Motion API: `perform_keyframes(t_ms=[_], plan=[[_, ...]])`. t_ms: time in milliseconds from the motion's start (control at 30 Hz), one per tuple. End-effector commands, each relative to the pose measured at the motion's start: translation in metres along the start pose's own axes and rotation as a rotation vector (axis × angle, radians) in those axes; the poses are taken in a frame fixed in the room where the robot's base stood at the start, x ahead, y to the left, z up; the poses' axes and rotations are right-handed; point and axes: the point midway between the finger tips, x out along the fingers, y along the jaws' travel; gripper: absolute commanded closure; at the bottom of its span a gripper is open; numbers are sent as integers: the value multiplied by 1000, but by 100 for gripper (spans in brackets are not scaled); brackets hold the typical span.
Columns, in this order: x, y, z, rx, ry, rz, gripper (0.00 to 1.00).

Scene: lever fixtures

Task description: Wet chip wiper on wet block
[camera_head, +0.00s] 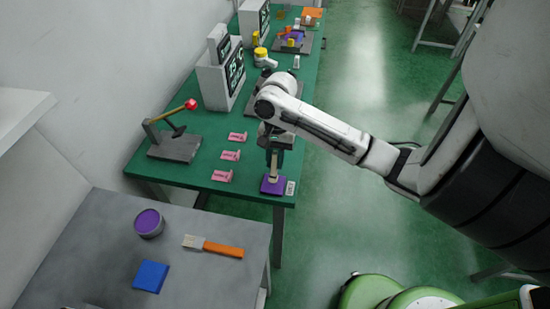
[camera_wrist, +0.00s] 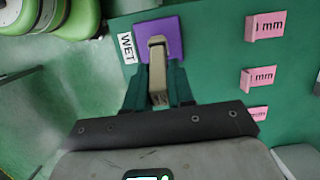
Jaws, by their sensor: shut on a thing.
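The wet block is a purple square (camera_head: 270,189) at the right front corner of the green table, beside a white label; in the wrist view (camera_wrist: 173,28) the label reads "WET". The chip wiper is a beige piece (camera_wrist: 157,55); it also shows in the head view (camera_head: 274,166). My gripper (camera_wrist: 160,78) is shut on the wiper, dark green fingers on either side of it. In the head view, my gripper (camera_head: 274,153) points down above the block. The wiper's lower end overlaps the purple block; I cannot tell for certain whether they touch.
Several pink "1 mm" pieces (camera_head: 230,155) stand left of the block. A lever fixture with a red knob (camera_head: 174,145) is farther left. A grey table (camera_head: 190,215) in front holds a purple-topped tin (camera_head: 149,223), a brush (camera_head: 213,246) and a blue block (camera_head: 150,276).

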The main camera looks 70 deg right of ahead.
Motion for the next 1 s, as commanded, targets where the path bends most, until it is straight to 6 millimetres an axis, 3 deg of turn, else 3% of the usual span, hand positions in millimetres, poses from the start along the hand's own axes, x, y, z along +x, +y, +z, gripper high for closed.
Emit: perform_keyframes(t_ms=[1000], plan=[[7, 0, -2, 1, 0, 0, 100]])
